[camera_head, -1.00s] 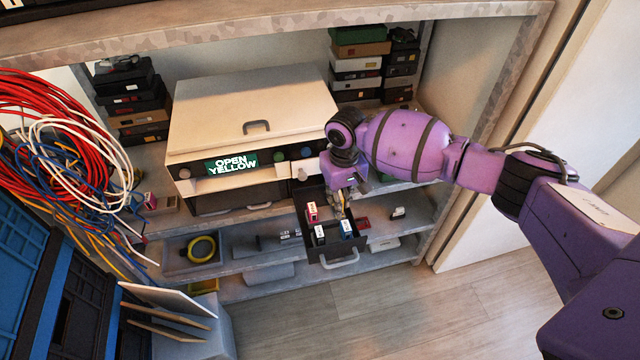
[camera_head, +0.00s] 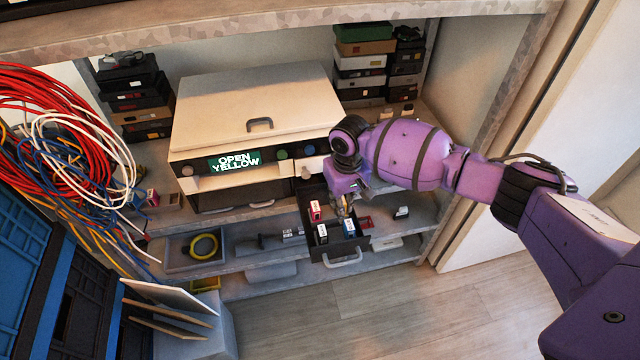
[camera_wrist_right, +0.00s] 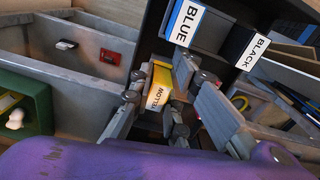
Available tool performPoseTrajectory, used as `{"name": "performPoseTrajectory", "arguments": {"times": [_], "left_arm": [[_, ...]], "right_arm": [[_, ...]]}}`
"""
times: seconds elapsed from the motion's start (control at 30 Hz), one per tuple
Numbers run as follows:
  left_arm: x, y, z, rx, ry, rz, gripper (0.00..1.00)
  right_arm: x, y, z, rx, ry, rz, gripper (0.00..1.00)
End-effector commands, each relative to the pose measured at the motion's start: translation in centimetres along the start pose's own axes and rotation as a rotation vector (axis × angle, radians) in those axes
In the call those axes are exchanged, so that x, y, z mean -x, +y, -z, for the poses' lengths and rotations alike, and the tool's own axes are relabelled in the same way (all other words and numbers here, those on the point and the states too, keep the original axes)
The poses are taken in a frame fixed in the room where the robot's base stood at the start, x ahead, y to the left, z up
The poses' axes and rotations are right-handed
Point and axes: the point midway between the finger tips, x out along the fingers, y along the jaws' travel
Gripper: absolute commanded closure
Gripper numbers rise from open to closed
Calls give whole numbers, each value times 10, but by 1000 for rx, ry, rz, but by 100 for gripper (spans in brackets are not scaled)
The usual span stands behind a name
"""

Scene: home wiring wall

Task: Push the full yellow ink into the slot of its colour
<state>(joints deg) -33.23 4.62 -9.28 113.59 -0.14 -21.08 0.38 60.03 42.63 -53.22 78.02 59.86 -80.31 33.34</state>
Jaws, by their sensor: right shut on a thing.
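The yellow ink (camera_wrist_right: 158,88), a cartridge with a white YELLOW label, is between the fingers of my right gripper in the right wrist view. My right gripper (camera_head: 344,207) is shut on it at the back right of the dark pulled-out drawer (camera_head: 338,263) in the head view. Beside it in the drawer are the blue ink (camera_head: 349,229), the black ink (camera_head: 322,234) and a red-pink ink (camera_head: 315,211). The printer (camera_head: 250,105) shows OPEN YELLOW on its green display (camera_head: 234,162). How deep the yellow ink sits is hidden by the gripper. My left gripper is out of view.
Shelves around the printer hold stacked boxes (camera_head: 361,62), a grey bin with a yellow ring (camera_head: 203,247) and small parts. Another cartridge (camera_head: 153,198) stands left of the printer. Red, white and blue cables (camera_head: 60,130) hang at left. The floor (camera_head: 390,310) in front is clear.

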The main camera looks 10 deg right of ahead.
Motion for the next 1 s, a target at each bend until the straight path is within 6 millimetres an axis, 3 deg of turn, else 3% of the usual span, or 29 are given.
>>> {"name": "performPoseTrajectory", "arguments": {"times": [0.2,0.23,0.4,0.77,1.0], "left_arm": [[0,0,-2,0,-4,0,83],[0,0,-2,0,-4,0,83],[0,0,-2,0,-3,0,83],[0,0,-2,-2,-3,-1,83],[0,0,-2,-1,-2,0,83]], "right_arm": [[-7,0,-1,-1,-2,0,100],[-7,0,-1,-1,-2,0,83],[-6,0,-1,-1,-2,0,62],[-2,0,-1,0,-1,1,62],[39,0,0,0,1,1,62]]}}
